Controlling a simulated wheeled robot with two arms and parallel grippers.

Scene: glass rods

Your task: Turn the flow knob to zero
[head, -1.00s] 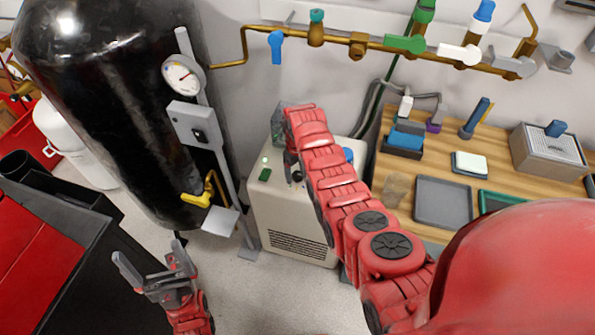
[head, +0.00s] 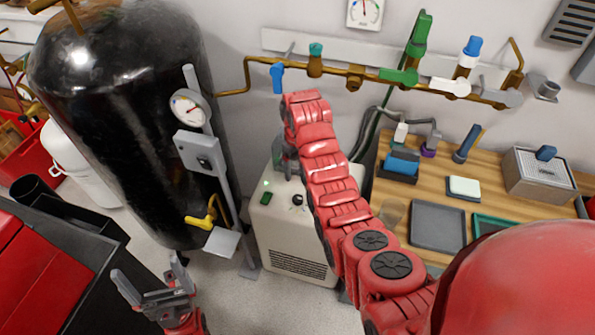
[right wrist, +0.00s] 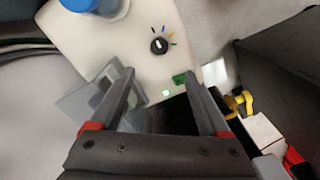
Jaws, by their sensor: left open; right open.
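The flow knob (head: 297,199) is a small black knob on top of the beige box (head: 290,230). In the right wrist view the knob (right wrist: 159,46) has a white pointer line and coloured marks around it; the exact setting is too small to read. My right gripper (right wrist: 160,82) is open and empty, with the knob past its fingertips and apart from them. In the head view it is mostly hidden behind my arm, above the box. My left gripper (head: 160,285) is open and empty at the lower left, away from the box.
A green switch (head: 265,198) and a lit green lamp (head: 267,183) sit beside the knob. A black tank (head: 130,120) stands left of the box, a wooden bench (head: 400,200) to the right. A brass pipe with valves (head: 370,74) runs above.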

